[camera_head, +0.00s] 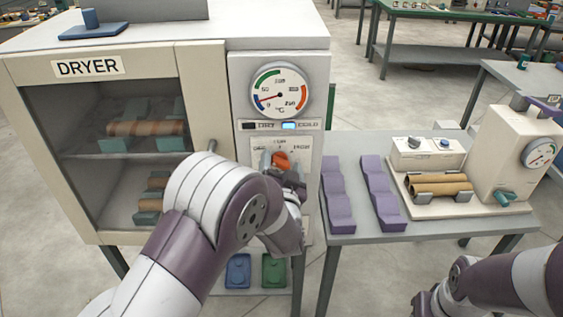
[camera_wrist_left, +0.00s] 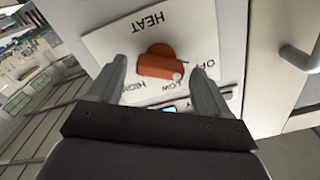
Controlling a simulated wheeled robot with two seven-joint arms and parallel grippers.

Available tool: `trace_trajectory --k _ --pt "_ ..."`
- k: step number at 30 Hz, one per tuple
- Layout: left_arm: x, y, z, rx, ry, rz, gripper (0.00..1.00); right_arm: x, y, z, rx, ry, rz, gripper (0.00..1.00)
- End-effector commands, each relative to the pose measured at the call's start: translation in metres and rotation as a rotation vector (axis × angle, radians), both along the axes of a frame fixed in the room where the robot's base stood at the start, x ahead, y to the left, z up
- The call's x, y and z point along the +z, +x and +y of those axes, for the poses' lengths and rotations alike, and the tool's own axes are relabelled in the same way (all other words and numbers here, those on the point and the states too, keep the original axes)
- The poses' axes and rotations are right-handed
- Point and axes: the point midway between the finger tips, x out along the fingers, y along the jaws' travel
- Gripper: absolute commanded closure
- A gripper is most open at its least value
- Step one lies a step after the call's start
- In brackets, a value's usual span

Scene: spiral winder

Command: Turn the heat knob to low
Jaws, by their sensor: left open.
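The orange heat knob (camera_wrist_left: 158,63) sits on a white plate (camera_wrist_left: 112,45) marked HEAT, with OFF, LOW and HIGH around it. The white dot on the knob lies between OFF and LOW, close to LOW. In the head view the knob (camera_head: 282,160) is partly hidden by my left gripper (camera_head: 280,168). In the wrist view the left gripper (camera_wrist_left: 160,84) is open, with one finger on each side of the knob and small gaps showing. My right gripper (camera_head: 425,302) is at the bottom right, cut by the frame edge; its jaws are unclear.
The dryer (camera_head: 90,68) has a gauge (camera_head: 280,94) with its needle at lower left, and COLD is lit blue. The dryer door handle (camera_head: 212,146) is left of the knob. A grey table (camera_head: 440,225) at right carries purple racks (camera_head: 338,195) and a winder (camera_head: 510,150).

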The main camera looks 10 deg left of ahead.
Motion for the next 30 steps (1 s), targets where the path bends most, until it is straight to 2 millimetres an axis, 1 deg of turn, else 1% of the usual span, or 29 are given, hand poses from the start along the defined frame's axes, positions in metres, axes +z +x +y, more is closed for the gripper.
trace_trajectory --k 3,9,11,12,14,23,30 --pt "-0.0003 0.004 0.0014 0.0 0.0 0.0 0.21 0.0008 -0.0001 0.0 0.0 0.0 0.0 0.57" --pt "-0.0004 0.004 0.0013 0.0 0.0 0.0 0.21 0.0005 -0.0001 0.0 0.0 0.0 0.0 0.57" --pt "-0.0004 0.0039 0.0012 0.0 0.0 0.0 0.41 0.0005 -0.0001 0.0 0.0 0.0 0.0 0.57" --pt "-0.0004 0.0039 0.0012 0.0 0.0 0.0 0.54 0.0005 -0.0001 0.0 0.0 0.0 0.0 0.57" --pt "-0.0004 0.0038 0.0011 0.0 0.0 0.0 0.73 0.0005 -0.0001 0.0 0.0 0.0 0.0 0.57" --pt "-0.0003 0.0037 0.001 0.0 0.022 0.008 0.73 0.0021 0.0 0.0 0.0 0.0 0.0 0.57" --pt "0.0004 0.0038 0.0001 0.0 0.139 0.041 0.73 0.0085 0.0 0.0 0.0 0.0 0.0 0.57"
